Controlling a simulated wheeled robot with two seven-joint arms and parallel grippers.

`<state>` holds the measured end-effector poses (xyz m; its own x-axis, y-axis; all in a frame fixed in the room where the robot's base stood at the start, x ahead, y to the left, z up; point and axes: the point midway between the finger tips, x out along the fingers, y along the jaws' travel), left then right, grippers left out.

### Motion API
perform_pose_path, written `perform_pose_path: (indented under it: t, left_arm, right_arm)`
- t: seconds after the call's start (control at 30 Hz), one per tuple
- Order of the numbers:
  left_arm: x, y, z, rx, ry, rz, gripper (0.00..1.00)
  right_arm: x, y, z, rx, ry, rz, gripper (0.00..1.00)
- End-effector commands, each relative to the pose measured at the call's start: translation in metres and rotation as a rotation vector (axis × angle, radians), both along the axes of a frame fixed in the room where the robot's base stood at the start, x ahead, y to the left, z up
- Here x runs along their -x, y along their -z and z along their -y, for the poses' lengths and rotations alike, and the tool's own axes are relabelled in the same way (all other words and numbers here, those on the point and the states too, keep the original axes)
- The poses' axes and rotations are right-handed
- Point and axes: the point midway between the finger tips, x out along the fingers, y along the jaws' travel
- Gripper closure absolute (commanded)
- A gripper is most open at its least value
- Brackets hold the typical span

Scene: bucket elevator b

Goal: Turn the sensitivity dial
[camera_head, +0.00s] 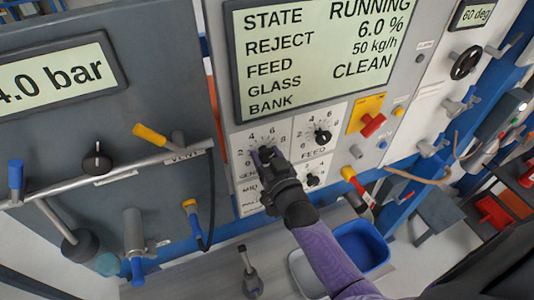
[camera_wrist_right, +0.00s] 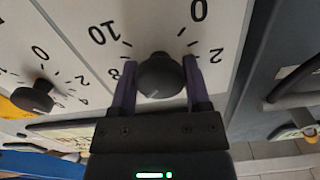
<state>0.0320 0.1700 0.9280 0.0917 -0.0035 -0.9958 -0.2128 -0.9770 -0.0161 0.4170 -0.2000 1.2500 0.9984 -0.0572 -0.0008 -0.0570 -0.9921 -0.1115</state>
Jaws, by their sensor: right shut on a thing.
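The sensitivity dial (camera_wrist_right: 160,78) is a round black knob on a white plate with a printed number scale. In the right wrist view it sits between the two purple fingers of my right gripper (camera_wrist_right: 160,70), which is shut on it. In the head view my right gripper (camera_head: 264,155) covers most of the dial and part of its label; scale numbers show around it. Where the dial points is hard to tell. My left gripper is not in view.
The display (camera_head: 320,50) above reads RUNNING, reject 6.0 %. The feed dial (camera_head: 322,136) is close on the right, with a smaller black knob (camera_head: 313,180) below. A red-and-yellow switch (camera_head: 371,122) is further right. A blue bin (camera_head: 362,245) stands below.

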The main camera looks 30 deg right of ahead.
Motion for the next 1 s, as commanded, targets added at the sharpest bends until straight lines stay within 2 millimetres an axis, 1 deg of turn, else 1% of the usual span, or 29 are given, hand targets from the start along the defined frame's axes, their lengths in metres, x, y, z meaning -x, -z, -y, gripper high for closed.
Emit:
perform_pose_path:
  t: [0.1,0.13,0.17,0.2,0.27,0.3,0.53,0.63,0.73,0.9,1.0]
  left_arm:
    - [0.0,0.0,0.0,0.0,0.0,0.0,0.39]
    - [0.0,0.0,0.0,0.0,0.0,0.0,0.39]
    - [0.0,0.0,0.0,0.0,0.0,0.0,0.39]
    - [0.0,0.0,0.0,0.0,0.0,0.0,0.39]
    - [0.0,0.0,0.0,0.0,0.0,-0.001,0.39]
    - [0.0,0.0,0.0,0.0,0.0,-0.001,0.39]
    - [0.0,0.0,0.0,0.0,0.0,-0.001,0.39]
    - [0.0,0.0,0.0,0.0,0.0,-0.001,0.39]
    - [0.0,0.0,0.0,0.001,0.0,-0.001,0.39]
    - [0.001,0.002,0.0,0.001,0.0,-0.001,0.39]
    - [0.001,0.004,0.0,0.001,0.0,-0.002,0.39]
  right_arm:
    - [0.0,0.0,0.0,0.002,0.0,0.0,0.98]
    - [0.0,0.0,0.0,0.002,0.0,0.0,0.32]
    - [0.0,0.0,0.0,0.003,0.0,0.0,0.26]
    - [0.0,0.0,0.0,0.003,0.0,0.0,0.18]
    - [0.0,0.0,0.0,0.003,0.0,0.001,0.05]
    - [0.0,0.0,0.0,0.004,0.0,0.001,0.03]
    - [0.0,0.0,0.0,0.004,0.0,0.001,0.03]
    - [0.007,0.001,0.0,0.004,0.0,0.0,0.03]
    - [0.024,0.001,-0.002,0.004,0.0,-0.002,0.03]
    - [0.063,0.002,-0.004,0.004,0.0,-0.002,0.03]
    - [0.081,0.002,-0.005,0.004,0.0,-0.002,0.03]
